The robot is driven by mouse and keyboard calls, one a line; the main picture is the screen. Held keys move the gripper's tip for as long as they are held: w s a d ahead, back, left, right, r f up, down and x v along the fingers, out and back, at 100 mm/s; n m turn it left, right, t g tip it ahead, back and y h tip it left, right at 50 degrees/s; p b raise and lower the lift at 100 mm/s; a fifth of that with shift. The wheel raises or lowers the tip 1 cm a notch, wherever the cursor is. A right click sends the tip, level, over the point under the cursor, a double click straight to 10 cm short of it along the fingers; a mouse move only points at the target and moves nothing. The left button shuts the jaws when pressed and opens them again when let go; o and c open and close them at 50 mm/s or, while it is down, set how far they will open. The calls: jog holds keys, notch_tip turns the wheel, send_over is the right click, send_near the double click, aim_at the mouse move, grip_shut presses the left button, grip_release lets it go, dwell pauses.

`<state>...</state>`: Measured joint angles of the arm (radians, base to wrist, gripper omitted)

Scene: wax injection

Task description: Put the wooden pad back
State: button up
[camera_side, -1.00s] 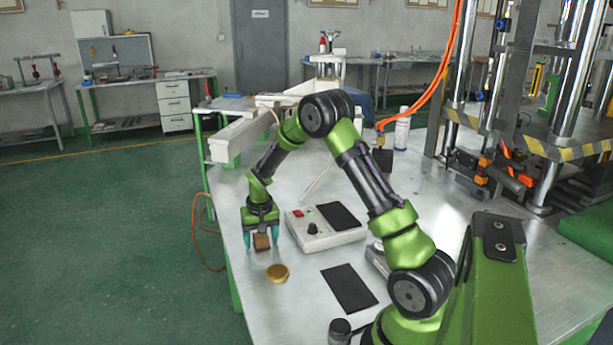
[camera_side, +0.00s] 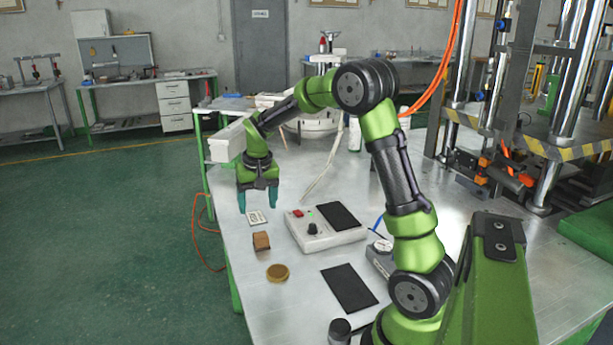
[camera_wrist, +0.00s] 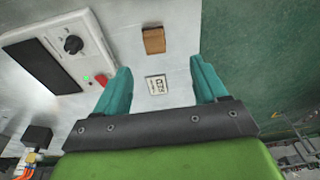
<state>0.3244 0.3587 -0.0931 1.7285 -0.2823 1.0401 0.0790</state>
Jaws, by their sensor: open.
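The wooden pad (camera_side: 261,241), a small brown block, sits on the metal table near its left edge, beside a round brass-coloured disc (camera_side: 277,273). The pad also shows in the wrist view (camera_wrist: 154,40), beyond the fingertips. My gripper (camera_side: 258,203) is open and empty above the table, farther back than the pad and apart from it. In the wrist view its teal fingers (camera_wrist: 160,80) stand wide apart. A small white marked tag (camera_side: 257,217) lies on the table; in the wrist view it shows between the fingers (camera_wrist: 156,86).
A white control box (camera_side: 318,236) with a red switch and a black knob stands right of the pad. A black mat (camera_side: 349,288) lies nearer the front. The table's left edge is close to the pad, with green floor (camera_side: 120,230) beyond.

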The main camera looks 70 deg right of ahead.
jog(key=s+a+r+n+t+y, duration=0.1)
jog(key=s+a+r+t, duration=0.1)
jog(key=s+a+r, duration=0.4)
jog(key=s+a+r+n+t, duration=0.1)
jog(key=s+a+r, duration=0.1)
jog(key=a+r, duration=0.35)
jog(key=s+a+f+n+t+y, duration=0.1)
jog(key=s+a+n+t+y, duration=0.1)
jog(key=s+a, duration=0.7)
jog(key=shift+s+a+n+t, duration=0.3)
jog(key=shift+s+a+n, duration=0.1)
jog(key=shift+a, duration=0.1)
